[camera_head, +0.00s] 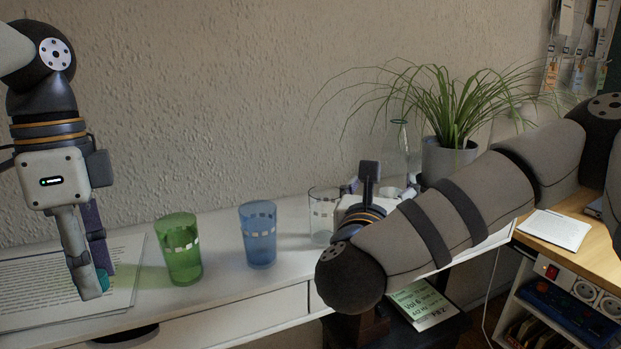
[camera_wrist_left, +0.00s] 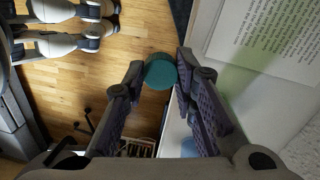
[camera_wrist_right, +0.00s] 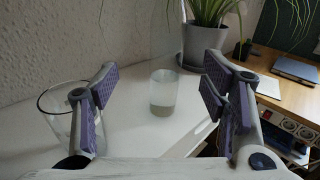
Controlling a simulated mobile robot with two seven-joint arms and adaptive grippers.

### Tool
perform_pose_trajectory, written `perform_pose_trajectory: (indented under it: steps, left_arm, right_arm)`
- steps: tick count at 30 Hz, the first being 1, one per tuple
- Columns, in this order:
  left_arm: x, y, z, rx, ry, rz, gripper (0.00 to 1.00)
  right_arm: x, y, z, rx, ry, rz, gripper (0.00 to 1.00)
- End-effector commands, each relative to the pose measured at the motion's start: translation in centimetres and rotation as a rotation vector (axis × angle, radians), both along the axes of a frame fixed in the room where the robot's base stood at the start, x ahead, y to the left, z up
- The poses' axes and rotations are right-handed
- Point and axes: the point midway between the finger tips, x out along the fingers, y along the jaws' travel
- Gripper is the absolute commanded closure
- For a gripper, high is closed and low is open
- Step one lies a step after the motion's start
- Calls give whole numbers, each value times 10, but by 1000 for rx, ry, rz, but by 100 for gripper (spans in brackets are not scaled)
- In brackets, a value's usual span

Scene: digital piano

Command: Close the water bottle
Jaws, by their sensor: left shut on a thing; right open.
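The clear water bottle (camera_head: 401,150) stands upright at the back of the white desk, in front of the plant pot. In the right wrist view the bottle (camera_wrist_right: 163,92) shows between the fingers and beyond them, with clear liquid low inside. Its top is cut off there. My right gripper (camera_head: 388,184) is open and points at the bottle; its arm hides the bottle's lower part in the head view. My left gripper (camera_head: 96,283) is shut on a round teal cap (camera_wrist_left: 160,71) at the desk's left front, far from the bottle.
A green glass (camera_head: 181,250), a blue glass (camera_head: 258,236) and a clear glass (camera_head: 322,214) stand between the grippers. The clear glass is close left of my right gripper. The plant pot (camera_head: 447,160) is behind the bottle. Printed sheets (camera_head: 40,285) lie at left.

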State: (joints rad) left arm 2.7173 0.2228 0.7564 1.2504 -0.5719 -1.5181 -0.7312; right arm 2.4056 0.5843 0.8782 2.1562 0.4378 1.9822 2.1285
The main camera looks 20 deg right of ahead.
Motion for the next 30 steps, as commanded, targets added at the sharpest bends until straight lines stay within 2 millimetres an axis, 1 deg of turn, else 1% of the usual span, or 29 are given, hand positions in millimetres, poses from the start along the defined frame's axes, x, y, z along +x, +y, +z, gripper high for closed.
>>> perform_pose_trajectory:
  steps: [3,12,14,18,22,25,30]
  left_arm:
    - [0,0,0,-1,2,-5,85]
    - [0,0,1,-1,0,-5,85]
    - [0,0,2,-1,-2,-5,85]
    - [-1,0,6,-1,-7,-5,85]
    - [-1,0,8,-1,-9,-5,85]
    - [-1,0,8,-1,-9,-5,85]
    - [-1,0,8,-1,-9,-5,85]
  right_arm:
    - [-2,-5,8,33,-40,-27,33]
    - [0,-7,8,33,-43,-28,33]
    - [6,-12,9,33,-43,-29,33]
    - [27,-31,10,33,-45,-30,33]
    - [43,-44,9,32,-42,-28,33]
    - [49,-49,8,32,-42,-26,33]
    - [50,-50,8,32,-40,-25,33]
